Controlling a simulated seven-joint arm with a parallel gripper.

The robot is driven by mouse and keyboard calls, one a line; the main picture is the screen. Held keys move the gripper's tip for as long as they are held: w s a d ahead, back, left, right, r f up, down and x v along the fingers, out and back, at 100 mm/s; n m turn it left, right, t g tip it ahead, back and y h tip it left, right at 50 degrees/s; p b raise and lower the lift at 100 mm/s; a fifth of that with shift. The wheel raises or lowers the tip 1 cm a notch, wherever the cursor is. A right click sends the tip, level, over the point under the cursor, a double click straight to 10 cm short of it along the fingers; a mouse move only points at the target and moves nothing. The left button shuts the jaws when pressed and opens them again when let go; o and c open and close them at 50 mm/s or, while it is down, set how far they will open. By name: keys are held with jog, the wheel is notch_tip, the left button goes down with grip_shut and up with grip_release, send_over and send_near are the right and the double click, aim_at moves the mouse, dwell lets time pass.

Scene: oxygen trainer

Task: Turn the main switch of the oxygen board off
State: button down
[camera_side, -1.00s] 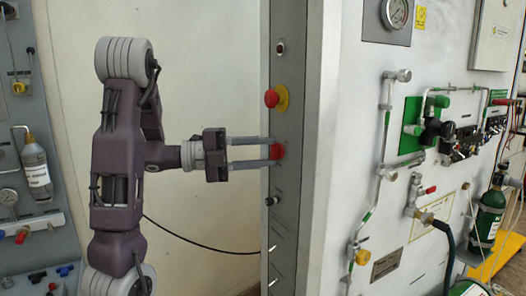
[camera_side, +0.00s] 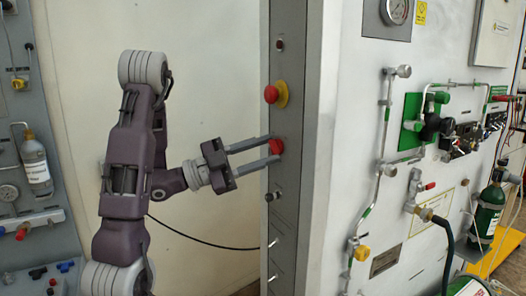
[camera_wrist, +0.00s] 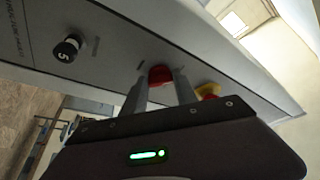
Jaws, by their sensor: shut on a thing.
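The main switch is a red knob (camera_side: 276,146) on the narrow grey side face of the oxygen board (camera_side: 300,200). It also shows in the wrist view (camera_wrist: 160,75), between my fingertips. My gripper (camera_side: 270,154) comes from the left and is shut on the red knob, one finger on each side of it. The gripper is tilted, its fingers pointing up and to the right in the side view. The fingers partly hide the knob, and I cannot read its marking.
A red mushroom button on a yellow base (camera_side: 275,94) sits above the knob. A small indicator (camera_side: 280,44) is higher up. A black knob (camera_side: 271,197) is below; in the wrist view a black knob (camera_wrist: 68,47) carries a white 5. Free room lies left of the panel.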

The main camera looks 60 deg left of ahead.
jog(key=shift+n, duration=0.3)
jog(key=c, duration=1)
grip_release()
jog(key=shift+o, duration=0.2)
jog(key=s+a, duration=0.2)
jog(key=s, duration=0.3)
jog(key=r, duration=0.5)
jog(key=shift+w+d+r, duration=0.2)
jog(key=shift+d+r, duration=0.1)
jog(key=shift+d, duration=0.05)
